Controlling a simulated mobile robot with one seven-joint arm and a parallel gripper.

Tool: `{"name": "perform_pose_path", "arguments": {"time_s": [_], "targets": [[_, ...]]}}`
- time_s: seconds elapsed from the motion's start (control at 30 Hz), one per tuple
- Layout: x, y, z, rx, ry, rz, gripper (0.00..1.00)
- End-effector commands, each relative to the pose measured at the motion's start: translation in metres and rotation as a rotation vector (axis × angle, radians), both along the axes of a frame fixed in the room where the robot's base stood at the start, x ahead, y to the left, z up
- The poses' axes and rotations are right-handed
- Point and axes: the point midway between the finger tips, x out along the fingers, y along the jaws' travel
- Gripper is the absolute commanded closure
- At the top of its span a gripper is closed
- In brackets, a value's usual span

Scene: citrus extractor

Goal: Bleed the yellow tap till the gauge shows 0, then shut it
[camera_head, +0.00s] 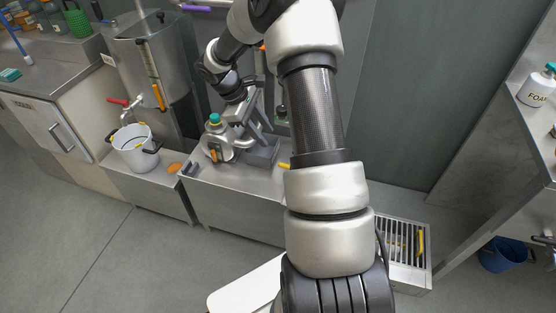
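A small yellow piece (284,166) shows at the left edge of my arm, above the steel bench; I cannot tell whether it is the yellow tap. Another yellow bar (420,243) is at the slatted grate on the right. No gauge can be made out, and my arm hides much of the middle. My arm rises through the picture, bends at the top and comes back down to the left. Its end, with my gripper (246,112), is at the grey machine (262,152) on the bench. The fingers are too small to tell open from shut, or any contact.
A steel tank (150,60) with an orange handle (159,97) and a red-handled tap (117,102) stands left, by a white pot (134,150). A teal-capped vessel (215,142) is beside the machine. A blue bucket (503,256) is at right. The left floor is clear.

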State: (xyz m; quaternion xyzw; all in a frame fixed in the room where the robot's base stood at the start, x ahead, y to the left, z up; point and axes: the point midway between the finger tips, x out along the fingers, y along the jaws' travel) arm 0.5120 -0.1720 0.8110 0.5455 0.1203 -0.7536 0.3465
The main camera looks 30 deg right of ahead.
Motion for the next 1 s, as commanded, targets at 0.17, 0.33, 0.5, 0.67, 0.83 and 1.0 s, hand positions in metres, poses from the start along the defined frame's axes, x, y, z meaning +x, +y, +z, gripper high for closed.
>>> {"name": "perform_pose_path", "arguments": {"time_s": [0.17, 0.33, 0.5, 0.67, 0.83, 1.0], "targets": [[-0.008, -0.014, -0.037, 0.003, 0.005, -0.003, 0.67], [-0.014, -0.029, -0.071, 0.004, 0.002, -0.003, 0.67], [-0.020, -0.043, -0.104, 0.004, 0.002, -0.003, 0.67], [-0.024, -0.053, -0.127, 0.002, 0.001, -0.003, 0.67], [-0.026, -0.059, -0.140, 0.002, 0.000, -0.001, 0.67], [-0.026, -0.061, -0.143, 0.002, -0.002, -0.002, 0.67]]}}
